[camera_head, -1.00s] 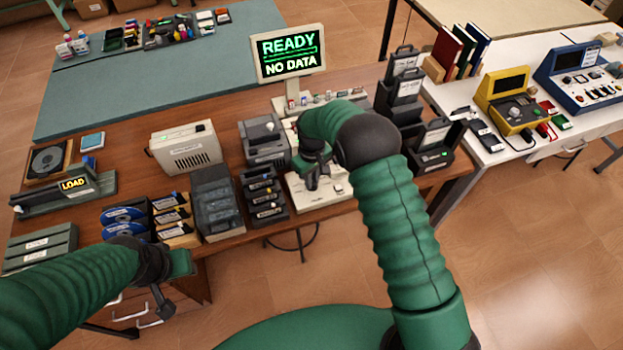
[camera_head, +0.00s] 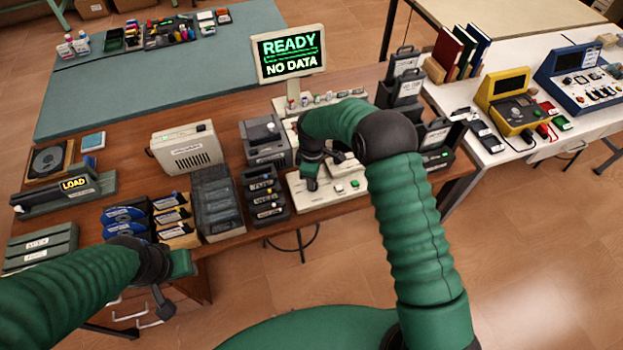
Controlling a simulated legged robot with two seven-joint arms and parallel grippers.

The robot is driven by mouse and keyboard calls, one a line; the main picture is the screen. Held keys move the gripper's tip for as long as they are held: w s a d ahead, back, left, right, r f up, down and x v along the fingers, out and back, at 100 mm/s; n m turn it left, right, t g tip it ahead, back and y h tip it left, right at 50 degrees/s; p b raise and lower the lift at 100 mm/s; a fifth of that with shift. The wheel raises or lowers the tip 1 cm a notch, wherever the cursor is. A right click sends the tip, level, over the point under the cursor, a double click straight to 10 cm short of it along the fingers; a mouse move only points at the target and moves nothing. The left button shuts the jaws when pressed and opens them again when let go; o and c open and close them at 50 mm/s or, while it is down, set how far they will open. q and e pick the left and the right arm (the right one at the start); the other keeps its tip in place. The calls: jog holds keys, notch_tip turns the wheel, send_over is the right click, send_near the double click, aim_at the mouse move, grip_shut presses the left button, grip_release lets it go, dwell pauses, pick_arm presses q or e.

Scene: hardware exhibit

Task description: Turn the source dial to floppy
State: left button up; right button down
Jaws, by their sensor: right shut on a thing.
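The cream console (camera_head: 325,195) stands at the front edge of the wooden desk, with small green and red buttons on its face. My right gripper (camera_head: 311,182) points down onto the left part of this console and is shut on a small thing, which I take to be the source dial. The dial and its markings are hidden beneath the gripper. The monitor (camera_head: 289,54) behind reads "READY" and "NO DATA". My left gripper (camera_head: 174,284) hangs in front of the desk at lower left, its fingers apart and empty.
A black rack of disks (camera_head: 265,195) stands close left of the console. A beige drive box (camera_head: 187,148) and a "LOAD" unit (camera_head: 66,193) are farther left. Black card holders (camera_head: 402,85) stand behind at right. A white table (camera_head: 490,150) holds a yellow meter.

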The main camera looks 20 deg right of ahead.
jog(key=shift+d, duration=0.15)
dwell(0.3)
jog(key=c, duration=1.4)
grip_release()
jog(key=shift+c, duration=0.2)
jog(key=shift+r, duration=0.1)
notch_tip(320, 180, up, 17)
jog(key=b, duration=0.1)
jog(key=shift+f, duration=0.2)
jog(key=s+d+f+m+t, duration=0.1)
jog(key=s+f+m, duration=0.1)
jog(key=s+m, duration=0.4)
jog(key=s+d+f+m+t, duration=0.1)
jog(key=s+m, duration=0.5)
jog(key=s, duration=1.1)
jog(key=shift+d+f+t, duration=0.3)
jog(key=shift+d+f, duration=0.15)
jog(key=shift+f, duration=0.1)
